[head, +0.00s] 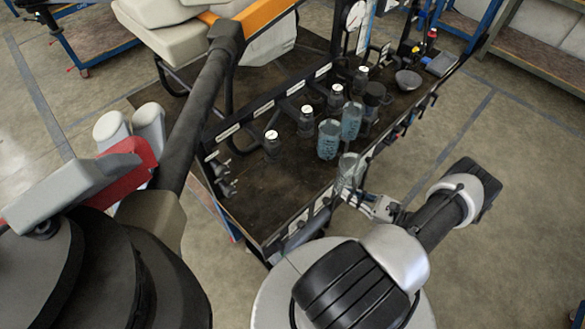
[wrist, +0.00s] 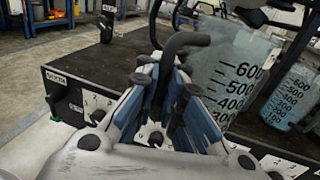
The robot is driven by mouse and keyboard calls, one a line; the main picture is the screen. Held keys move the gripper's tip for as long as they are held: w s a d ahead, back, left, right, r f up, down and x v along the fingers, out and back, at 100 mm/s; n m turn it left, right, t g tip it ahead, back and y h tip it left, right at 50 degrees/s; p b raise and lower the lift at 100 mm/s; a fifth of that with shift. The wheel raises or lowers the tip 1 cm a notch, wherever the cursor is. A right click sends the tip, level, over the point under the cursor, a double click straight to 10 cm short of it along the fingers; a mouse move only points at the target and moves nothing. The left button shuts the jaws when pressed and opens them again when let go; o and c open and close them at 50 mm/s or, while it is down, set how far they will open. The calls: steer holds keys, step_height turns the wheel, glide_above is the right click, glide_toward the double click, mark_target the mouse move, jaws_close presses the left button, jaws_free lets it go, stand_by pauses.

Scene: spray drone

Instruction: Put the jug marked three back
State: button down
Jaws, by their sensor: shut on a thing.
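My gripper (head: 362,197) is shut on the dark handle of a clear graduated jug (head: 348,172) at the front edge of the bench. The wrist view shows my gripper (wrist: 166,92) with both fingers around the handle (wrist: 182,44) and the jug body (wrist: 232,72) just right of them. The held jug looks clear and roughly upright; I cannot tell whether it touches the bench. Two more jugs with bluish liquid, one nearer (head: 328,140) and one farther (head: 351,120), stand just behind it. No number three is readable on any jug.
The dark bench top (head: 262,190) is bare at its near left. Several dark bottles with white lids (head: 272,143) stand along the labelled back rail (head: 265,108). A grey bowl (head: 408,80) and a flat device (head: 441,65) lie at the far right.

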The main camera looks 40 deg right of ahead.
steer(key=shift+f+b+x, duration=0.5)
steer(key=shift+f+x, duration=0.05)
steer(key=shift+x, duration=2.35)
steer(key=shift+f+b+x, duration=0.5)
steer(key=shift+f+x, duration=0.05)
steer(key=shift+x, duration=2.35)
steer(key=shift+f+b+x, duration=0.5)
steer(key=shift+f+x, duration=0.05)
steer(key=shift+x, duration=2.35)
steer(key=shift+a, duration=0.1)
steer(key=shift+s+f+b, duration=0.1)
steer(key=shift+f+b, duration=0.15)
steer(key=shift+b, duration=0.05)
steer(key=c, duration=1.7)
jaws_free()
steer(key=shift+r, duration=0.1)
